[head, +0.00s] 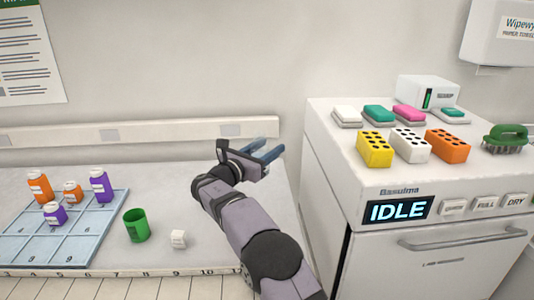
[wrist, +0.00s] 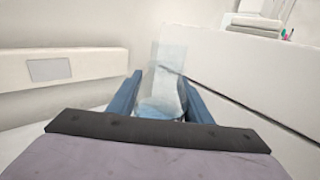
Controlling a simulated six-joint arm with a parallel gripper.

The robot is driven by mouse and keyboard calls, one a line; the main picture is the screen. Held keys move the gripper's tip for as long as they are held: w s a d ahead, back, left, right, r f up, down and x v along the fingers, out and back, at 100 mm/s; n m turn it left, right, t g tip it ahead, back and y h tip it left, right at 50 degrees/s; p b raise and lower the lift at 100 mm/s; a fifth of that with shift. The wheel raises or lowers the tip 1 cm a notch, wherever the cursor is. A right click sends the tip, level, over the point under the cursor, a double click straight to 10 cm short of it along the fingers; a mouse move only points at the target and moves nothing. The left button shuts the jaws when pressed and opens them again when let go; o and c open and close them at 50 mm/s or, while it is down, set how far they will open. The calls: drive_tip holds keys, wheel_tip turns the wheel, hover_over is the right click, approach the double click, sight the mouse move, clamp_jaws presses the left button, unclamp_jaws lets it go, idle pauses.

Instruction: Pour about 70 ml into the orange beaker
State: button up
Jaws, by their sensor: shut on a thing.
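My gripper (head: 268,151) is raised above the back right of the bench, close to the left side of the white machine. In the wrist view its two blue fingers (wrist: 162,88) are shut on a clear, see-through vessel (wrist: 168,68). The vessel looks pale blue low down, but I cannot tell whether that is liquid, or how much. The vessel can hardly be made out in the head view. No orange beaker shows in either view. A green cup-like beaker (head: 136,226) stands on the bench, right of the blue grid tray.
The blue numbered tray (head: 70,242) holds orange bottles (head: 39,186) and purple bottles (head: 101,185). A small white block (head: 178,239) lies near the bench's ruled front edge. The white machine (head: 328,170), reading IDLE, carries coloured blocks (head: 375,149) and a green brush (head: 506,138).

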sight(258, 141)
drive_tip(key=shift+r, duration=0.2)
drive_tip(key=r, duration=0.1)
drive_tip(key=s+r+p, duration=0.1)
drive_tip(key=r, duration=0.1)
drive_tip(key=s+a+r, duration=0.1)
drive_tip(key=shift+r+p, duration=0.2)
drive_tip(key=shift+p, duration=0.1)
drive_tip(key=s+d+p, duration=0.3)
drive_tip(key=s+p, duration=0.7)
drive_tip(key=s, duration=1.5)
wheel_tip(258, 141, down, 7)
drive_tip(key=shift+w, duration=0.25)
drive_tip(key=shift+w+a+f, duration=0.1)
drive_tip(key=shift+a+f, duration=0.05)
